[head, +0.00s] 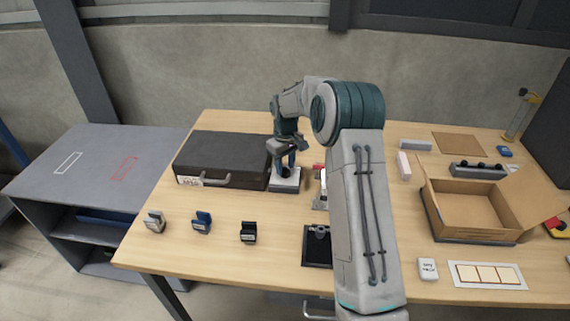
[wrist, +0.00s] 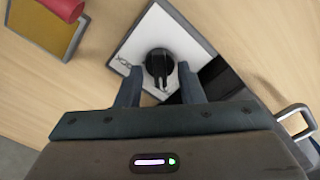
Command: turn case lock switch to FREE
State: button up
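The lock switch is a black round knob (wrist: 158,63) on a white-topped plate (wrist: 143,32) with partly hidden lettering that seems to end in "OCK". In the head view its box (head: 286,187) stands just right of the dark case (head: 222,152). My gripper (head: 287,168) points down over this box. In the wrist view my gripper (wrist: 159,72) is open, one finger on each side of the knob's lower part. I cannot tell whether the fingers touch the knob. A pointer-like ridge on the knob faces towards my gripper. The FREE mark is not readable.
The case's handle (head: 216,182) faces the front. A red cylinder (wrist: 62,7) lies near the switch at upper left in the wrist view. Several small clip-like blocks (head: 202,222) stand at the front left. An open cardboard box (head: 470,232) is on the right.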

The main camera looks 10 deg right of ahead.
aim_at(285, 168)
notch_tip(285, 168, up, 14)
jog(key=shift+b, duration=0.45)
jog(key=shift+f, duration=0.1)
jog(key=s+r+m+t, duration=0.1)
jog(key=s+r, duration=0.2)
jog(key=s, duration=0.6)
jog(key=s+r+m, duration=0.1)
jog(key=s+r, duration=0.3)
jog(key=s, duration=0.4)
jog(key=s+f+m+t, duration=0.1)
jog(key=s+f, duration=0.2)
jog(key=s, duration=0.7)
jog(key=s+f+m+t, duration=0.1)
jog(key=s+f+m, duration=0.1)
jog(key=s, duration=0.8)
jog(key=shift+f+m, duration=0.3)
jog(key=shift+f, duration=0.1)
jog(key=shift+s, duration=0.1)
jog(key=shift+c, duration=0.2)
